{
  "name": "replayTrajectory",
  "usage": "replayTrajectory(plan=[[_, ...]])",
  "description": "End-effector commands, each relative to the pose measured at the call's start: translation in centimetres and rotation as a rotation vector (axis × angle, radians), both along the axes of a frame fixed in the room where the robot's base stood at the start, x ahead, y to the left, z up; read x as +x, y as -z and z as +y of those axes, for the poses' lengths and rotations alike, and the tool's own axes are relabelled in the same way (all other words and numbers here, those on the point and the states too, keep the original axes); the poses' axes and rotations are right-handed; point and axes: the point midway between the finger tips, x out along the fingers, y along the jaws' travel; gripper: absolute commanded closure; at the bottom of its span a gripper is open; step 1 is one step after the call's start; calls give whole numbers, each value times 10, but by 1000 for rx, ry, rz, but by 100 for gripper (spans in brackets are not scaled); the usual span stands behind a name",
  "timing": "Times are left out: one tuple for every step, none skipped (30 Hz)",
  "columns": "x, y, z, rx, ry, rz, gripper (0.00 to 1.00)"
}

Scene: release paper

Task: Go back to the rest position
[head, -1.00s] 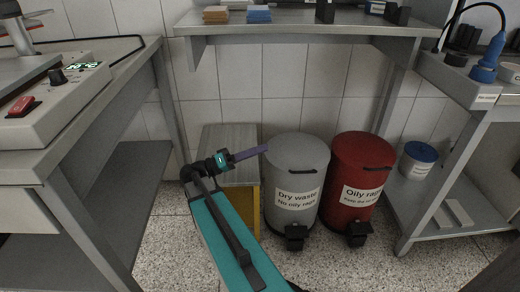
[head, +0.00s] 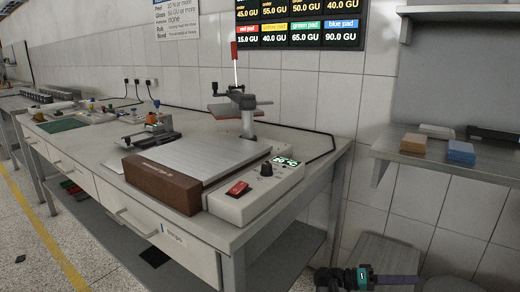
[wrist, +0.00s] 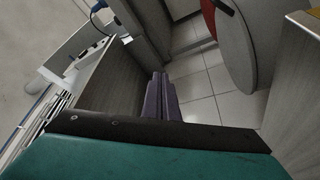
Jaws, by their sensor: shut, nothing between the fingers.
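My gripper (head: 396,280) is at the bottom right of the head view, a teal-banded dark wrist with purple fingers pointing right. In the wrist view its purple fingers (wrist: 162,98) lie together, shut, with nothing between them. It is low, in front of the tiled wall and over the wooden-topped stand (head: 374,262), clear of the bench. Most of my arm is outside the head view.
A long grey workbench (head: 225,226) carries a hot plate (head: 195,157) with a red switch. A wall shelf (head: 440,160) with orange and blue blocks is at the right. In the wrist view a grey bin (wrist: 236,52) stands at the upper right.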

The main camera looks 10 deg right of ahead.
Motion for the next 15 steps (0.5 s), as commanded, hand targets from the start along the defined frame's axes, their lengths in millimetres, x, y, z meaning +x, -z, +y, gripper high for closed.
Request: replayTrajectory(plan=[[0,-9,5,9,-7,10,100],[0,-9,7,17,-10,15,100],[-1,-8,10,28,-13,23,100],[-1,-8,12,37,-15,27,100],[-1,-7,14,48,-18,32,100],[-2,-6,18,61,-22,38,100],[-3,-4,20,73,-25,43,100],[-4,-3,22,84,-27,48,100],[-5,-2,25,102,-29,53,100],[-6,0,27,116,-31,58,100],[-7,2,30,130,-34,64,100],[-8,5,33,150,-37,71,100],[-9,6,36,165,-39,78,100],[-11,9,38,183,-40,84,100],[-13,12,41,205,-43,94,100]])
